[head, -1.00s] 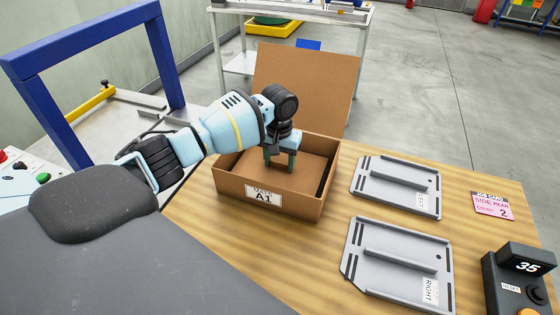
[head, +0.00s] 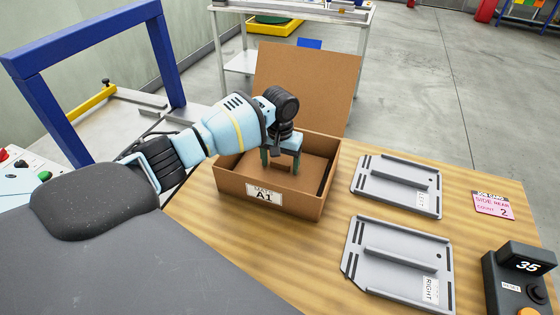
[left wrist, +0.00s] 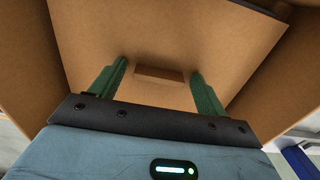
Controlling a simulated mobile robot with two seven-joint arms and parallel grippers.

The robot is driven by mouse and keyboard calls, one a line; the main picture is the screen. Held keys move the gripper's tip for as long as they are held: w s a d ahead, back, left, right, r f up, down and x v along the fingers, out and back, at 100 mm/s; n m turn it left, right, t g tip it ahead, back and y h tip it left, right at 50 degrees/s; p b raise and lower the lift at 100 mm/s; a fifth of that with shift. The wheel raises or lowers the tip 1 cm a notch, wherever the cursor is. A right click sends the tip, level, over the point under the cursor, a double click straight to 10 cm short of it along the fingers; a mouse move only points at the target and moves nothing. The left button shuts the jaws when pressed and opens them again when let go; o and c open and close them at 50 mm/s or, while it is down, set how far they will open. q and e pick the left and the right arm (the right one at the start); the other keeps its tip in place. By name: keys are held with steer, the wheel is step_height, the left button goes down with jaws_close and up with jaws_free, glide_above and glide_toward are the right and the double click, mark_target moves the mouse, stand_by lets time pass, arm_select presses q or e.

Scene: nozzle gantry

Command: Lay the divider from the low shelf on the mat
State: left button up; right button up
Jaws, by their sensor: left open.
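A brown cardboard sheet (head: 300,172), which looks like the divider, lies inside an open cardboard box labelled A1 (head: 290,206). The sheet also shows in the left wrist view (left wrist: 160,35), with a small raised cardboard tab (left wrist: 158,76) on it. My left gripper (head: 280,168) reaches down into the box and is open. In the left wrist view its green fingers (left wrist: 159,72) stand on either side of the tab, with gaps to it. My right gripper is not in view. I cannot make out a mat for certain.
Two grey plates, one marked RIGHT (head: 402,270) and another (head: 400,190), lie right of the box on the wooden table. A pink job card (head: 492,205) and a dark counter device (head: 522,280) are farther right. The box's raised lid (head: 308,85) stands behind my gripper.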

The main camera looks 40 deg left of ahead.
mark_target(280, 163)
arm_select(q)
steer(key=shift+r, duration=0.1)
steer(key=shift+r, duration=0.25)
step_height(280, 163, up, 12)
steer(key=p, duration=0.1)
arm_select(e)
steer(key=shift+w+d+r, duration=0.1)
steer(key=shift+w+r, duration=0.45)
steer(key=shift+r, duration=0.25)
arm_select(q)
steer(key=shift+f, duration=0.1)
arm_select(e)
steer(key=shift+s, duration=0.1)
